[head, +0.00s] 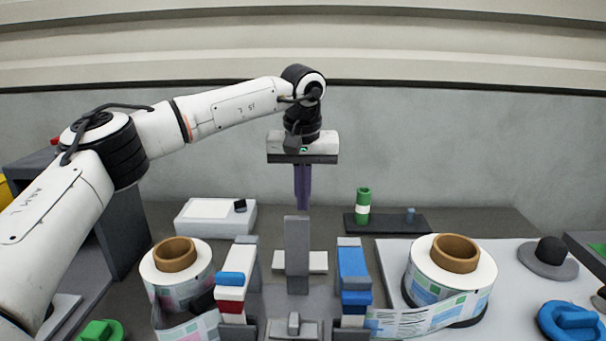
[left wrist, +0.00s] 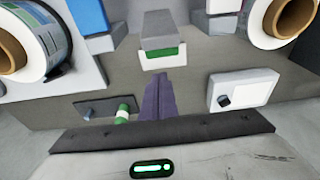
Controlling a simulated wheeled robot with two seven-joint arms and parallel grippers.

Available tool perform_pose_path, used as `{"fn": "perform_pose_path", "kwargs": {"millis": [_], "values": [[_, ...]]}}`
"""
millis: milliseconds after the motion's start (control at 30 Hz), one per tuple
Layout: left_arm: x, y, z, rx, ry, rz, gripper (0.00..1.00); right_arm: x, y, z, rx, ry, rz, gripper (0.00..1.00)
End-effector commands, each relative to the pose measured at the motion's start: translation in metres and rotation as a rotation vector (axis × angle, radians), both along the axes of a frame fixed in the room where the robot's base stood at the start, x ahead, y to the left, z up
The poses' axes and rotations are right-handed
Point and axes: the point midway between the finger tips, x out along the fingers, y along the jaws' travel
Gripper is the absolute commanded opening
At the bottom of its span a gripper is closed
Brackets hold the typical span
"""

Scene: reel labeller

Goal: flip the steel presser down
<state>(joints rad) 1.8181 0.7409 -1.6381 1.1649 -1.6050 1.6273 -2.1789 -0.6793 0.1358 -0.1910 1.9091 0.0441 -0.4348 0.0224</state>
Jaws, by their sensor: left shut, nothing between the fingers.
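The steel presser (head: 297,250) stands upright as a grey bar in the middle of the labeller, between the two reels. In the left wrist view, a grey block with a green strip (left wrist: 168,30), which looks like the presser, is just past my fingertips. My left gripper (head: 302,207) points straight down with its purple fingers together and empty. Its tips are just above the presser's top end in the head view; whether they touch it I cannot tell. The fingers also show in the left wrist view (left wrist: 158,80). My right gripper is not in view.
A left label reel (head: 176,262) and a right label reel (head: 450,275) flank the labeller. Behind are a white box (head: 215,220) and a dark tray (head: 390,224) with a green cylinder (head: 363,205).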

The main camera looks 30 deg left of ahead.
Motion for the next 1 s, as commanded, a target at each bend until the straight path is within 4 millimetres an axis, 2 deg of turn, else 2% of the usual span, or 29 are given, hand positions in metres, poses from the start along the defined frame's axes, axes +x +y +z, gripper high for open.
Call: {"fn": "perform_pose_path", "kwargs": {"millis": [33, 333, 800, 1000], "values": [[-0.006, -0.005, 0.007, -0.001, -0.008, -0.006, 0.0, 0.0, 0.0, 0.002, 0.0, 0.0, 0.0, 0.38], [-0.029, -0.018, 0.011, -0.001, -0.005, -0.003, 0.0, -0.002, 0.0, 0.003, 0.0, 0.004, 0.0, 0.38], [-0.031, -0.021, 0.01, 0.0, -0.007, -0.003, 0.0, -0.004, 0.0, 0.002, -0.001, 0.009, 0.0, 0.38], [-0.029, -0.037, 0.009, 0.02, -0.039, -0.028, 0.0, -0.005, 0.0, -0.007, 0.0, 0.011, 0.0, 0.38]]}}
